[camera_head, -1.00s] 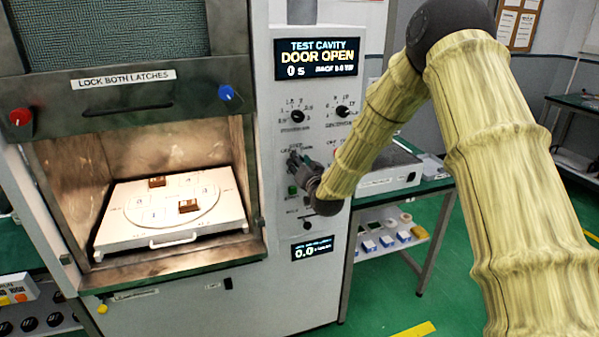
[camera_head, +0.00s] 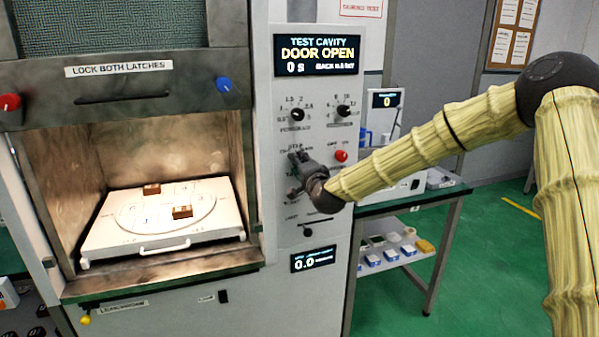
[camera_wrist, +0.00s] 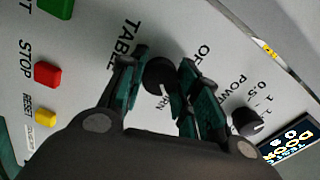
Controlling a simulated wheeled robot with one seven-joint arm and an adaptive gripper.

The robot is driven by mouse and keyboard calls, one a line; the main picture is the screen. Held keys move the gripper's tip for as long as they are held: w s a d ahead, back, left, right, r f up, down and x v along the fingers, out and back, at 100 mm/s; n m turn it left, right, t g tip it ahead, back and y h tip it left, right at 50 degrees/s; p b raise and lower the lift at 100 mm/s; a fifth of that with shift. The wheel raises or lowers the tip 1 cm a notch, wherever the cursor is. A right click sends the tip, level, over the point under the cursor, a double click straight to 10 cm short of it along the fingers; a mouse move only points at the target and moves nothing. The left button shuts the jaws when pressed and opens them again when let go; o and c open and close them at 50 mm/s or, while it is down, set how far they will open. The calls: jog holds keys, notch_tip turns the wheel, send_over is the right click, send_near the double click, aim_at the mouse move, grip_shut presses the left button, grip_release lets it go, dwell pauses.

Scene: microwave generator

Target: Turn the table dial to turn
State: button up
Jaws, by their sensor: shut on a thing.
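The table dial (camera_wrist: 158,74) is a round dark knob on the grey control panel, under the word TABLE in the wrist view. OFF is printed to one side, and a partly covered label ending in RN is beside the knob. My gripper (camera_wrist: 155,88) has its green-padded fingers on both sides of the dial and is shut on it. In the head view my gripper (camera_head: 299,163) is at the panel and hides the dial. The dial's pointer direction cannot be made out.
The power dial (camera_wrist: 247,121) is close to the right finger. A red STOP button (camera_wrist: 47,74) and yellow RESET button (camera_wrist: 46,117) are to the left. The open cavity holds a white turntable tray (camera_head: 110,243) with two brown blocks. The display (camera_head: 317,55) reads DOOR OPEN.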

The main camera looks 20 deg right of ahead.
jog(key=shift+m+b, duration=0.4)
jog(key=shift+m, duration=0.2)
jog(key=o, duration=1.1)
jog(key=shift+d, duration=0.15)
jog(key=shift+c, duration=0.2)
jog(key=shift+s, duration=0.1)
jog(key=s, duration=1.1)
jog(key=shift+s+d, duration=0.2)
jog(key=shift+s, duration=0.2)
jog(key=shift+f, duration=0.1)
